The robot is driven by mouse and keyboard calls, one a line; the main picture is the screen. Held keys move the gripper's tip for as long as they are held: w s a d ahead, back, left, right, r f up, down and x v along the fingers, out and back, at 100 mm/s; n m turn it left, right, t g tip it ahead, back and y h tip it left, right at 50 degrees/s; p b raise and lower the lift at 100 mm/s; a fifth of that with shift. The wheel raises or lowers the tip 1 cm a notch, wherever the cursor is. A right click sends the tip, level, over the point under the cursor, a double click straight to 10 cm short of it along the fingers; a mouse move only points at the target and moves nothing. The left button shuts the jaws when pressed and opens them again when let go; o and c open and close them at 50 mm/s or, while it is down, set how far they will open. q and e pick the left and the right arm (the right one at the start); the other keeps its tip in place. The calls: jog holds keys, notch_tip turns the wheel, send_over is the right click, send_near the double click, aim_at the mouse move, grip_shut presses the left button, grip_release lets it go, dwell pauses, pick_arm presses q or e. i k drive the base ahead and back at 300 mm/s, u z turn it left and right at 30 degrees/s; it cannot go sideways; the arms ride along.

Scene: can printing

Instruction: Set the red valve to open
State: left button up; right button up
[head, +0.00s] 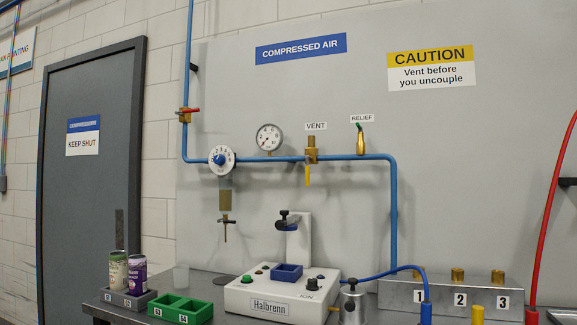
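The red valve (191,110) is a brass body with a red lever, high on the vertical part of the blue air pipe (188,70) at the left of the head view. Its lever points to the right, roughly level, so it lies across the upright pipe. Neither of my grippers is in the head view, and nothing touches the valve.
A dial regulator (221,158), a gauge (269,138), a yellow-handled vent valve (310,160) and a relief valve (360,142) sit along the pipe. Below, a bench holds a white machine (256,306), a green tray (197,308) and two cans (137,276). A grey door (92,180) stands left.

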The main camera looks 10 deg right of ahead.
aim_at(179, 113)
jog(key=u, duration=1)
jog(key=k, duration=1.3)
jog(key=u, duration=1.05)
jog(key=i, duration=2.1)
jog(key=z, duration=0.6)
jog(key=i, duration=1.9)
jog(key=z, duration=0.95)
